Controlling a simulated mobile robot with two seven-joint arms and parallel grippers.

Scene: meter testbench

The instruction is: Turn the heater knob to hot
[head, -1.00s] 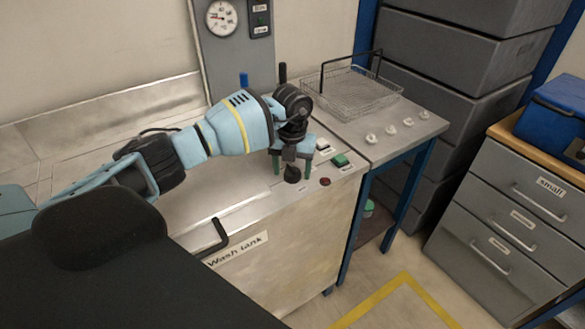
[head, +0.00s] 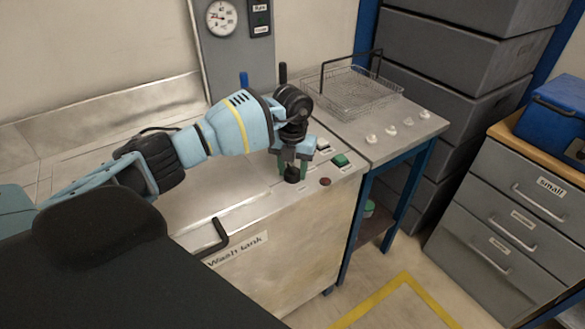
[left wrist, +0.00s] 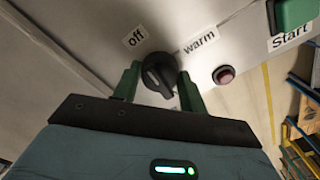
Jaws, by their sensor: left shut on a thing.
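The heater knob (head: 291,175) is a black round knob on the top panel of the wash tank (head: 290,235), near its front edge. In the left wrist view the knob (left wrist: 159,74) has a raised grip bar with a pale mark, between the labels "off" (left wrist: 133,38) and "warm" (left wrist: 199,40). No "hot" label can be read; part of the panel is hidden by my gripper. My left gripper (head: 292,168) points down over the knob, its green fingers (left wrist: 160,86) shut on the knob from both sides. My right gripper is not in view.
A red indicator (head: 325,181) and a green Start button (head: 340,160) sit right of the knob. A black handle (head: 217,238) sticks out at the tank's front. A wire basket (head: 350,92) stands on the neighbouring bench. Grey drawers (head: 515,215) stand at right.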

